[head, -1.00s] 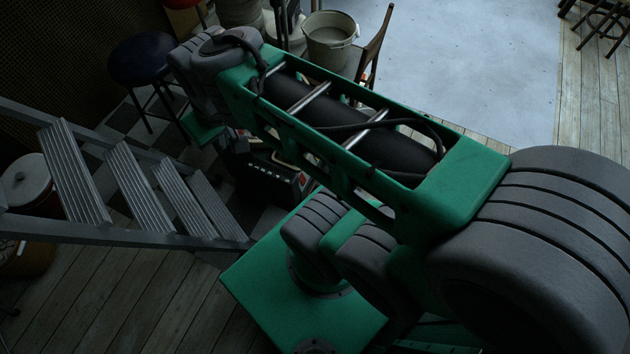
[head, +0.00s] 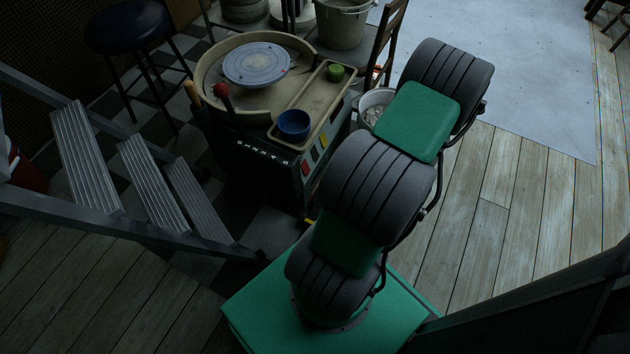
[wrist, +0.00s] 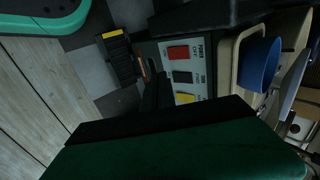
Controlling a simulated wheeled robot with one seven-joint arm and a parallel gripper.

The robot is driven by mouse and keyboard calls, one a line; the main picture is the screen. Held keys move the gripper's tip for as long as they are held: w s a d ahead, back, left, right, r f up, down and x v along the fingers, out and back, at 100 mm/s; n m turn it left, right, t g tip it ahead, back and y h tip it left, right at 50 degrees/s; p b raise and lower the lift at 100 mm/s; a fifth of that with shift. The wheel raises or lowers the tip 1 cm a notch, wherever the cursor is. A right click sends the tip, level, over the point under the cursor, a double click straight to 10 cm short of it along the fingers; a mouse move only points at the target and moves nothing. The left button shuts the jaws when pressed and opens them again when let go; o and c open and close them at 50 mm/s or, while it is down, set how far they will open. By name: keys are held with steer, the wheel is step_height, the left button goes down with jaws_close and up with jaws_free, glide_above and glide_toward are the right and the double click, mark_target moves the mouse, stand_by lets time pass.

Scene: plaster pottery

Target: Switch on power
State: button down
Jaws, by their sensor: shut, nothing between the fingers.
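The pottery wheel (head: 258,65) stands at the upper middle of the head view, with a dark body and a control panel on its front. In the wrist view the pale panel (wrist: 199,75) carries a red power switch (wrist: 178,53), a dark switch (wrist: 182,77) and a yellow switch (wrist: 186,99). The red switch also shows in the head view (head: 305,168). My gripper (wrist: 154,88) is shut and empty; its dark fingers show beside the panel, apart from the red switch in the picture. Whether they touch the wheel's body I cannot tell. The head view does not show the gripper clearly.
A blue bowl (head: 294,124) and green item (head: 335,72) sit on the wheel's tray. A metal stair (head: 85,155) stands left, a stool (head: 127,27) behind it. A black and yellow object (wrist: 118,57) lies below the panel. Open wooden floor (head: 500,210) is at right.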

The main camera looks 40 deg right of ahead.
steer(key=b, duration=0.4)
glide_toward(308, 172)
step_height(308, 172, down, 5)
steer(key=w, duration=0.1)
steer(key=w+a+b, duration=0.1)
steer(key=w, duration=0.1)
steer(key=shift+w+f, duration=0.15)
steer(key=shift+f, duration=0.05)
steer(key=shift+w+a+f+b, duration=0.15)
steer(key=shift+b, duration=0.2)
steer(key=shift+d, duration=0.2)
steer(key=shift+a, duration=0.1)
